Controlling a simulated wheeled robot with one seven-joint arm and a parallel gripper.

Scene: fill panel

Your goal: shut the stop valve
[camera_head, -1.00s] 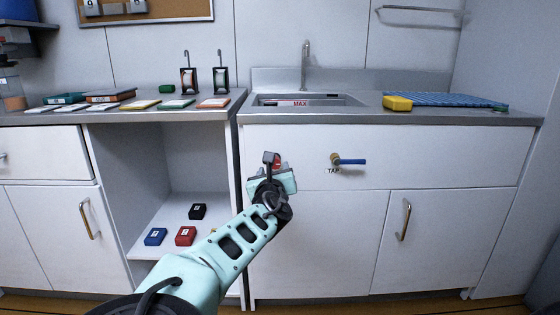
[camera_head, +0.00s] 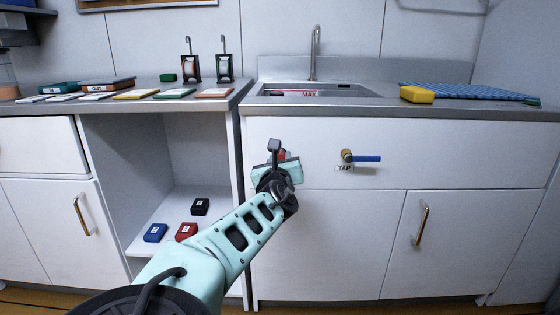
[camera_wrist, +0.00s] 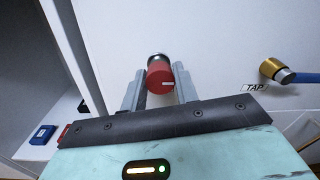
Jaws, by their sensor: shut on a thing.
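A red round knob (camera_wrist: 159,77) with a white mark and a metal collar stands out from the white front panel below the sink. In the wrist view my gripper (camera_wrist: 160,72) has one finger on each side of it and is shut on it. The white mark lies roughly sideways, toward the right. In the head view my gripper (camera_head: 277,157) hides most of the red knob. A brass tap with a blue lever (camera_head: 366,158) is to the right, apart from my gripper; its lever points right. A "TAP" label (camera_head: 344,169) is under it.
The sink (camera_head: 320,90) with its faucet is above. A yellow sponge (camera_head: 417,94) and a blue ribbed mat (camera_head: 470,91) lie on the counter. Black, blue and red boxes (camera_head: 155,233) sit in the open shelf at left. Cupboard handles stick out below.

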